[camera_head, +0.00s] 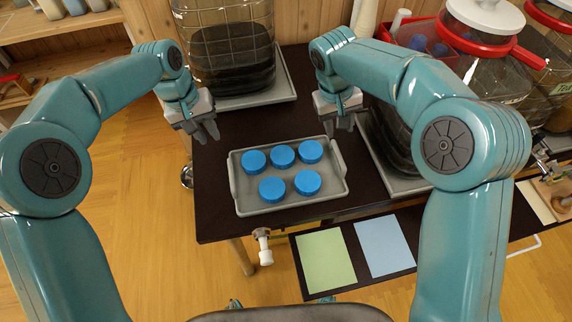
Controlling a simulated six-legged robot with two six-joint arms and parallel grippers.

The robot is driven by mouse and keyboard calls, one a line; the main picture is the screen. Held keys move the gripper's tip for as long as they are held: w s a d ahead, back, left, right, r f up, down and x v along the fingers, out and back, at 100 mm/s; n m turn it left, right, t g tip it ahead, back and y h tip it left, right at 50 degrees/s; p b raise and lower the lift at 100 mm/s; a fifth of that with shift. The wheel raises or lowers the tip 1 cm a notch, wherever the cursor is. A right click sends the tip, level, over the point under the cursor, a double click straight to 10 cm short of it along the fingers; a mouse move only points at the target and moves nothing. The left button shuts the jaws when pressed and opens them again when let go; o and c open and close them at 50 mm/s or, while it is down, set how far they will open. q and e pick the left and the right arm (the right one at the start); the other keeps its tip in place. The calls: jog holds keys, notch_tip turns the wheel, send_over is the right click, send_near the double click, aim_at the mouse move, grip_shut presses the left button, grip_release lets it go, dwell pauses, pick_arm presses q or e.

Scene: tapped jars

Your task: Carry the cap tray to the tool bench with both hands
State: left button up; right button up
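The cap tray (240,200) is a shallow grey tray with raised end rims. It lies flat on a dark table (212,222), near its front edge. Several round blue caps (283,154) stand in it in two rows. My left gripper (207,135) is above the table beyond the tray's far left corner, with its fingers apart and nothing between them. My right gripper (338,128) is near the tray's far right corner, fingers pointing down, apart and empty. Neither appears to touch the tray. I cannot pick out a tool bench for certain.
A large jar of dark liquid (232,55) stands on a grey tray behind. More jars (484,65) and a red crate (410,32) are at the right. A white tap (264,247) juts out below the front edge. Green (325,260) and blue sheets (384,246) lie in front. Wooden floor is open at left.

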aim_at(230, 167)
pick_arm(q)
jog(key=d+f, duration=0.1)
jog(key=f, duration=0.4)
jog(key=d+f, duration=0.1)
jog(key=f, duration=0.4)
jog(key=d+f, duration=0.1)
jog(key=f, duration=0.4)
pick_arm(e)
jog(key=d+f, duration=0.1)
jog(key=f, duration=0.4)
jog(key=d+f, duration=0.1)
jog(key=f, duration=0.4)
jog(key=d+f, duration=0.1)
jog(key=f, duration=0.4)
pick_arm(q)
jog(key=shift+f, duration=0.35)
pick_arm(e)
jog(key=shift+d+f, duration=0.1)
jog(key=shift+f, duration=0.25)
pick_arm(q)
jog(key=c, duration=0.3)
pick_arm(e)
jog(key=c, duration=0.3)
pick_arm(q)
grip_shut()
pick_arm(e)
grip_shut()
